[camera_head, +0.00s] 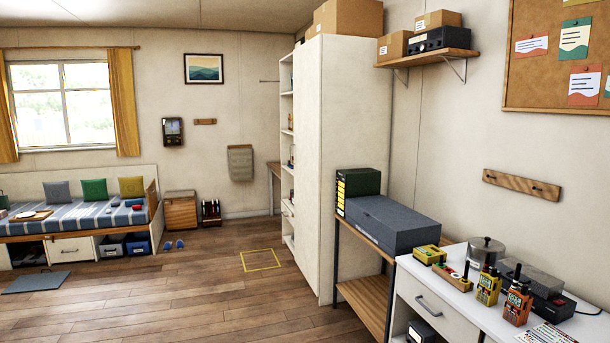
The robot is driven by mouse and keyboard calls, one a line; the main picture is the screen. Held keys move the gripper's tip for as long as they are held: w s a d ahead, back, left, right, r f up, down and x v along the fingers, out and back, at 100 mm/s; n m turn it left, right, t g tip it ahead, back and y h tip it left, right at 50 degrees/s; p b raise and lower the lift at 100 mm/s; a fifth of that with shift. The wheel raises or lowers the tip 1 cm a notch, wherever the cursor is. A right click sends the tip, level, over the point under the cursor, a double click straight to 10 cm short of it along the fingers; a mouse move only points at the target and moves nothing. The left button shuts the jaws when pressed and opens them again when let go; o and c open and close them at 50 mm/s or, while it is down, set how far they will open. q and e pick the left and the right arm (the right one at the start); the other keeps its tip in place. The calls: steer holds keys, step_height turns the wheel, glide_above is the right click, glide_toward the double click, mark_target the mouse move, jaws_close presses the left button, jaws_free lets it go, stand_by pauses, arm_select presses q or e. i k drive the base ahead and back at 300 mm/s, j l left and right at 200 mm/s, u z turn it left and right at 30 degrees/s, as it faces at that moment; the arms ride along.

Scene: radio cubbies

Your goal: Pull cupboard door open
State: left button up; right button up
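A tall off-white cupboard (352,120) stands against the right wall, past the worktop. Its broad near face is plain, and I see no handle on it. A vertical edge divides that face from a narrower pale panel (308,170) on its left. I cannot tell whether this panel is a door or whether it is open. Open shelves (287,155) holding small items show at the left of the panel. Neither of my grippers is in view.
Wooden floor (180,290) is clear in the middle, with a yellow outlined square (261,260). A low shelf table with a grey box (392,222) stands right before the cupboard. A white worktop (455,274) carries yellow and orange radios. A bench bed (75,222) is far left.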

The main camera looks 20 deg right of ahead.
mark_target(308, 57)
steer(key=i, duration=2.9)
steer(key=i+j+z, duration=0.1)
steer(key=i+z, duration=0.15)
steer(key=i, duration=0.25)
steer(key=i+j+z, duration=0.25)
steer(key=i, duration=0.25)
steer(key=i+j+z, duration=0.25)
steer(key=i, duration=0.2)
steer(key=i+j+z, duration=0.25)
steer(key=i, duration=0.2)
